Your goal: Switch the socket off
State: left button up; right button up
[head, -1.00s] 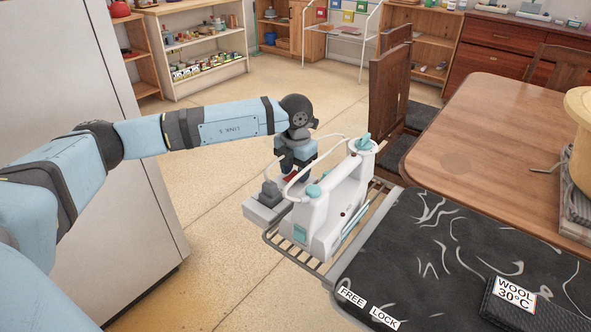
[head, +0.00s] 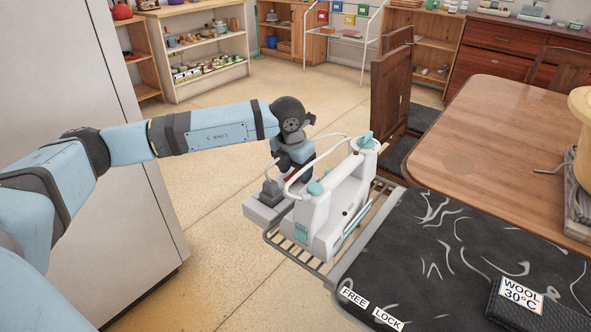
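The socket (head: 263,214) is a light grey block at the far left corner of the ironing board's wire rest, with a dark grey plug (head: 270,191) standing in it. A small red patch (head: 291,175) shows just behind the white rail. It may be the socket's switch, but I cannot tell. My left gripper (head: 292,167) points down over the socket's far end, close behind the plug. Its fingertips are hidden, so I cannot tell whether they touch the socket or are open. My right gripper is not in view.
A white and teal iron station (head: 330,215) with a raised white rail stands on the wire rest (head: 300,258), right beside the socket. The dark patterned ironing board (head: 430,245) lies to the right. A wooden table (head: 500,140) and chairs stand beyond. Floor at left is clear.

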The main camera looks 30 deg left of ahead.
aim_at(289, 180)
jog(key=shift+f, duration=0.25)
pick_arm(q)
jog(key=shift+r, duration=0.55)
notch_tip(289, 180, up, 12)
jog(key=s+p, duration=0.2)
jog(key=shift+s+r, duration=0.15)
jog(key=shift+r, duration=0.1)
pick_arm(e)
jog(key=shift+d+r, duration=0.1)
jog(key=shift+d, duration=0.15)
pick_arm(q)
jog(key=shift+a, duration=0.1)
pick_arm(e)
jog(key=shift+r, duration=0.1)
pick_arm(q)
jog(key=shift+f, duration=0.1)
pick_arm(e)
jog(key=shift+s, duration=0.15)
